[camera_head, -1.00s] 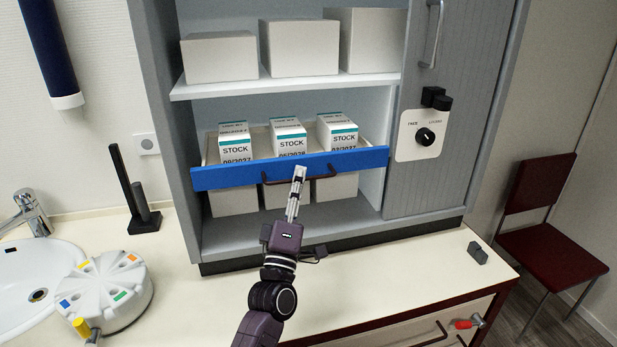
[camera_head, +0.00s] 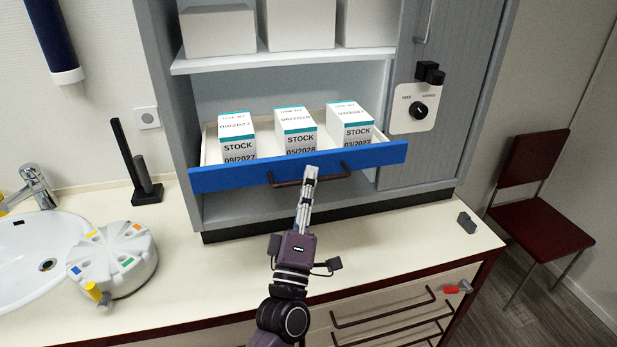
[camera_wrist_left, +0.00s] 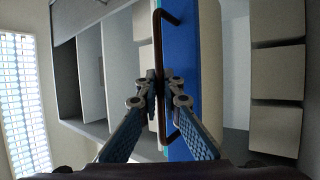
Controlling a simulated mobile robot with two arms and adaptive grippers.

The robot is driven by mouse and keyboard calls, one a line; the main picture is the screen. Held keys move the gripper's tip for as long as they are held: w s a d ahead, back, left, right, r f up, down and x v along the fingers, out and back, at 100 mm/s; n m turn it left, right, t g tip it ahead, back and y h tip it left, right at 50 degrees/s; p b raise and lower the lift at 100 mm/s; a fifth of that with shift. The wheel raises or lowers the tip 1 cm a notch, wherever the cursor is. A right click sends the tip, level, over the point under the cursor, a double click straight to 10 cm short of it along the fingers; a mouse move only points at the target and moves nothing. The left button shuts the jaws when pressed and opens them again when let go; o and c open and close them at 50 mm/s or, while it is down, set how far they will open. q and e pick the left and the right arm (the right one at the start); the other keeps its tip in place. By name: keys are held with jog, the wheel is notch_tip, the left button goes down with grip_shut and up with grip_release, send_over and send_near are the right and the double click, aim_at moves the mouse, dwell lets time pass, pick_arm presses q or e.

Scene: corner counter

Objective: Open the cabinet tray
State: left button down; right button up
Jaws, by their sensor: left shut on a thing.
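The cabinet tray has a blue front (camera_head: 225,178) and pale inner walls, and it sticks out of the grey cabinet. Three white boxes marked STOCK stand in it, such as the middle one (camera_head: 296,137). A dark bar handle (camera_head: 335,176) is fixed on the blue front. My left gripper (camera_head: 311,172) is at the middle of this handle, shut on it. In the left wrist view the fingers (camera_wrist_left: 158,88) close around the dark handle (camera_wrist_left: 157,50) beside the blue front (camera_wrist_left: 185,70). My right gripper is not in view.
A shelf with white boxes (camera_head: 220,32) is above the tray. A control plate with a knob (camera_head: 419,111) is on the cabinet's right door. A white round organiser (camera_head: 112,262) and a black stand (camera_head: 140,170) are on the counter at left. The counter before the cabinet is largely clear.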

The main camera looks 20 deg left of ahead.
pick_arm(q)
jog(key=shift+f, duration=0.1)
jog(key=c, duration=2.1)
grip_release()
jog(key=shift+s, duration=0.1)
jog(key=v, duration=1.1)
jog(key=shift+s+f, duration=0.2)
jog(key=shift+s, duration=0.15)
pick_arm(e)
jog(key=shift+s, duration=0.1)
